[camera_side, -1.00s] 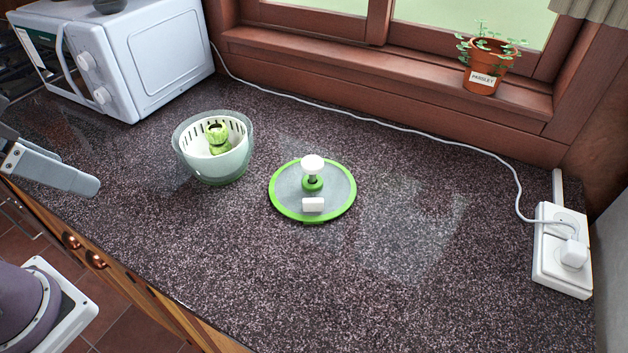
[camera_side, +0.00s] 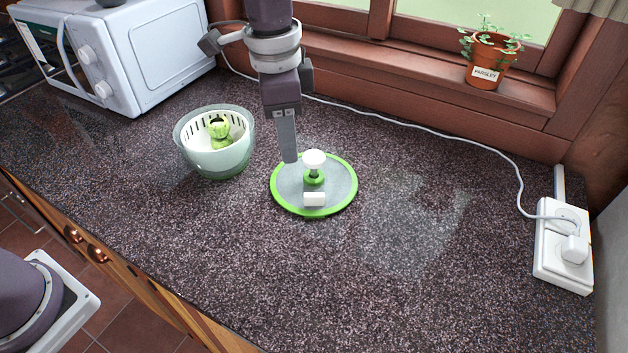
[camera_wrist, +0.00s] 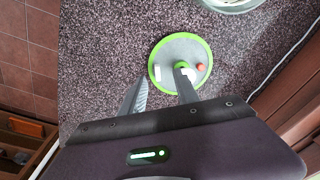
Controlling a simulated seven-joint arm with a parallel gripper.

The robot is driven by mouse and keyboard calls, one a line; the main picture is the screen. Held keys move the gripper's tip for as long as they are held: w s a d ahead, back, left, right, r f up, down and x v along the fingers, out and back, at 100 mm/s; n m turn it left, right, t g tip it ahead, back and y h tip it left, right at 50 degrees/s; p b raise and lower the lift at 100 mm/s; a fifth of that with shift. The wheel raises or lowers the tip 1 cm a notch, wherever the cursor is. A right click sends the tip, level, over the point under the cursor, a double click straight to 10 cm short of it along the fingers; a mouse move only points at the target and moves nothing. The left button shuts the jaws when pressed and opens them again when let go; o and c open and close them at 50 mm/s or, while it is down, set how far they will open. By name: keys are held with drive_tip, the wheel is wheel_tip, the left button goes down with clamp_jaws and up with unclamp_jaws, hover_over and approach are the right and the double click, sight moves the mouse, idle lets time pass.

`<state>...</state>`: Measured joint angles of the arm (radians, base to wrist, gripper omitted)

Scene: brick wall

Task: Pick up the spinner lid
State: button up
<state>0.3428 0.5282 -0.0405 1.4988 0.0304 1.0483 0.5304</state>
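The spinner lid (camera_side: 288,197) is a round, clear-grey disc with a green rim, lying flat on the counter. A white-topped knob (camera_side: 314,160) on a green base stands at its middle, with a white block (camera_side: 314,199) beside it. In the wrist view, the lid (camera_wrist: 170,50) also shows a small orange-red piece. My gripper (camera_side: 289,158) points down over the lid's back-left part, just left of the knob. In the wrist view, my gripper (camera_wrist: 162,78) has its fingers apart with nothing held; the right finger overlaps the view of the knob.
The spinner bowl (camera_side: 232,160), with a green vegetable inside, stands left of the lid. A microwave (camera_side: 150,60) is at back left. A white cable (camera_side: 440,135) runs along the back to a socket (camera_side: 550,250). The counter right and front is clear.

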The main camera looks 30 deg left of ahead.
drive_tip(key=m, duration=0.1)
hover_over(313, 194)
drive_tip(key=shift+g, duration=0.4)
wheel_tip(313, 194, down, 5)
drive_tip(key=shift+s+a+f, duration=0.1)
drive_tip(key=shift+a, duration=0.05)
drive_tip(key=shift+m, duration=0.3)
wheel_tip(313, 194, down, 7)
drive_tip(key=shift+f, duration=0.2)
clamp_jaws()
